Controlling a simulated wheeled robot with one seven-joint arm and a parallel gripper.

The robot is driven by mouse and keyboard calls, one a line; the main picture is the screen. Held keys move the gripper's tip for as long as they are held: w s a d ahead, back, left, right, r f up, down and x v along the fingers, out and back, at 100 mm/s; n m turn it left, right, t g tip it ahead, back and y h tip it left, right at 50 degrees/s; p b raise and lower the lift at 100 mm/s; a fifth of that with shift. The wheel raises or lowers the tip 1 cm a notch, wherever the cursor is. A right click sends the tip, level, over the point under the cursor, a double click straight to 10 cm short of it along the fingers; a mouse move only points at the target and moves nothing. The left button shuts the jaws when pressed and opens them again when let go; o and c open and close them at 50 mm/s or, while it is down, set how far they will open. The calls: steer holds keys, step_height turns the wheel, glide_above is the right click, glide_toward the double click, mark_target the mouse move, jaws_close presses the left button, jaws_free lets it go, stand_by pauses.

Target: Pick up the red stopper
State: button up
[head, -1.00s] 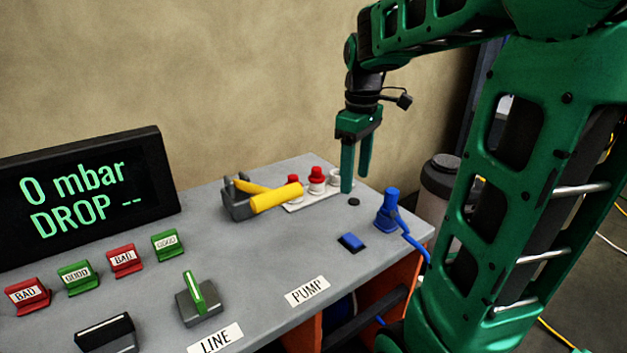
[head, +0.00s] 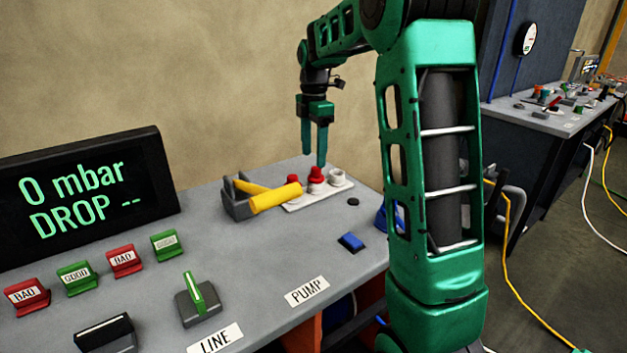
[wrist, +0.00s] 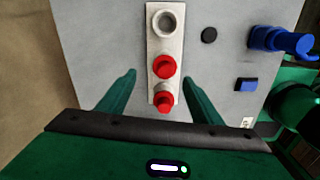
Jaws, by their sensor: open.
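Two red stoppers sit in a white rack on the grey bench. The rack's third holder (head: 337,178) is an empty white ring, also in the wrist view (wrist: 164,22). My gripper (head: 314,162) points down above or behind the rack, open and empty. In the wrist view its fingers (wrist: 160,76) lie either side of the rack, apart from it.
A grey holder (head: 238,205) with yellow-handled tools (head: 275,198) stands left of the rack. A black disc (head: 353,202), a blue button (head: 351,242) and a blue fitting (wrist: 283,41) lie to the right. The display (head: 85,195) stands at the left; the bench front has levers.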

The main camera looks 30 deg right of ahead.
mark_target(316, 168)
steer(key=shift+s+d+f, duration=0.1)
steer(key=shift+s+f, duration=0.15)
steer(key=shift+f, duration=1.2)
steer(key=shift+s+d+f, duration=0.1)
steer(key=shift+s+f, duration=0.1)
steer(key=shift+f, duration=1.2)
steer(key=shift+c, duration=0.4)
steer(key=c, duration=1.1)
